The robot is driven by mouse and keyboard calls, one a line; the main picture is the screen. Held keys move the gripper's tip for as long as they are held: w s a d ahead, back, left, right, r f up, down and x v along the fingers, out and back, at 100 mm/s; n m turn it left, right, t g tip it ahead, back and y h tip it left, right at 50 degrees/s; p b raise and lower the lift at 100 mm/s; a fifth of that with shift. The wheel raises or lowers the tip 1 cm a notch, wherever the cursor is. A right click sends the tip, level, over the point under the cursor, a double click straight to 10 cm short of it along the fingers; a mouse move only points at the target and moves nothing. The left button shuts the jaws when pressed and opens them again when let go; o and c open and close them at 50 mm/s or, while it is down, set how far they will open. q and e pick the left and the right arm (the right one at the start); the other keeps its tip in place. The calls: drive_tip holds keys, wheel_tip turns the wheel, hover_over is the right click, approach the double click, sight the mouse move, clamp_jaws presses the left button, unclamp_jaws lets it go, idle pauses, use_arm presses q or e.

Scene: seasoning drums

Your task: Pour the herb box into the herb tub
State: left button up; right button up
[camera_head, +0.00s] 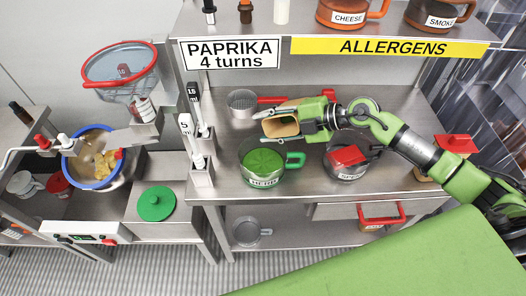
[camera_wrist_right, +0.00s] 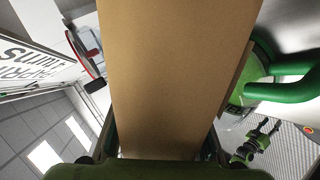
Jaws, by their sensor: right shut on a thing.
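The herb tub (camera_head: 264,160) is a steel pot with a green handle, a HERB label and green contents. It stands on the steel counter. The herb box (camera_head: 283,124) is a plain brown carton. My right gripper (camera_head: 270,128) is shut on it, a finger along each side, and holds it above and just behind the tub. The box (camera_wrist_right: 180,70) fills the middle of the right wrist view, with part of the green tub beside it. I cannot tell whether anything leaves the box. My left gripper (camera_wrist_right: 267,130) shows small in the wrist view, fingers apart.
Measuring-spoon holders (camera_head: 201,178) stand at the counter's left edge. CHEESE (camera_head: 345,16) and SMOKE (camera_head: 440,20) tubs sit on the upper shelf.

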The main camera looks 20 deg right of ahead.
drive_tip(key=shift+s+a+r+n+t+h+p, duration=0.15)
drive_tip(key=shift+s+a+n+t+h+p, duration=0.15)
drive_tip(key=shift+s+a+n+h+p, duration=0.35)
idle(0.6)
drive_tip(key=shift+p, duration=0.5)
drive_tip(key=shift+s+a+f+n+t+h+p, duration=0.15)
drive_tip(key=shift+f+n+t+h+p, duration=0.15)
drive_tip(key=shift+f+p, duration=0.55)
